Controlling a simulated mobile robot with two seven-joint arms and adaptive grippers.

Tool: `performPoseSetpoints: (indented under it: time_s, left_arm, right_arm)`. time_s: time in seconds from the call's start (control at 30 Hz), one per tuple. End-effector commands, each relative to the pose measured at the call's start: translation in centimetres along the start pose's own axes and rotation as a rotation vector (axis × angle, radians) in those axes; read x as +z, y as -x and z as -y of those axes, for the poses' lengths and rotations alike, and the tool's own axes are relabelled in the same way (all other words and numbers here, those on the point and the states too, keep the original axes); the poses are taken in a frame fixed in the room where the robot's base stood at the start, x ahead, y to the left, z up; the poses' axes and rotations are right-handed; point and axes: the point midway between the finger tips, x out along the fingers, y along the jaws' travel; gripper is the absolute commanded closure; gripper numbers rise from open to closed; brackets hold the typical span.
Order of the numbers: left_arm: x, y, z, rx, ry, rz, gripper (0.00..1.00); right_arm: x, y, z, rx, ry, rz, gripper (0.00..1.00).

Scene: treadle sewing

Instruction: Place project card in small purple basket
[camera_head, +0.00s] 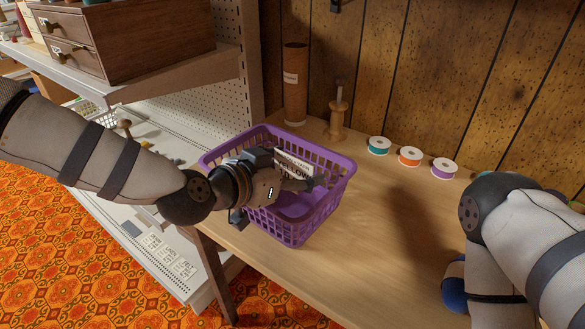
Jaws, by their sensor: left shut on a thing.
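The small purple basket (284,236) stands on the wooden table, toward its left end. My left gripper (306,184) reaches over the basket's left side and into its opening. It is shut on the project card (293,164), a cream card with dark print that stands roughly upright inside the basket's rim. The gripper hides the card's lower part, so I cannot tell whether it touches the basket floor. My right arm comes in at the right edge, and its gripper is out of view.
Behind the basket stand a tall brown cylinder (295,85) and a wooden spindle (338,122). Teal (378,146), orange (410,156) and purple (444,168) spools line the wall. A shelf unit (165,80) with a drawer box (125,38) stands left. The table's middle (370,260) is clear.

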Motion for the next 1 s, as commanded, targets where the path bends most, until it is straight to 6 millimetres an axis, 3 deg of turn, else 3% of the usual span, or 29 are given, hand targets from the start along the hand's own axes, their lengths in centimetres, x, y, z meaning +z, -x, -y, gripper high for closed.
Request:
performPoseSetpoints:
  time_s: [0.47,0.5,0.57,0.87,1.0]
  left_arm:
    - [1.2,-0.4,0.0,0.0,0.001,0.002,0.42]
    - [1.2,-0.4,0.0,0.0,0.001,0.002,0.2]
    - [1.2,-0.4,0.0,0.0,0.001,0.002,0.06]
    - [1.1,-0.4,0.0,0.0,0.001,0.002,0.06]
    - [0.1,-0.1,0.0,-0.001,-0.001,-0.003,0.06]
  right_arm:
    - [0.2,-0.4,0.0,0.001,0.0,0.009,0.6]
    - [0.2,-0.4,0.0,0.001,0.0,0.009,0.6]
    - [0.2,-0.4,0.0,0.001,0.001,0.009,0.6]
    - [0.2,-0.4,0.0,0.0,0.0,0.009,0.6]
    - [0.0,0.0,0.0,0.0,0.0,0.0,0.6]
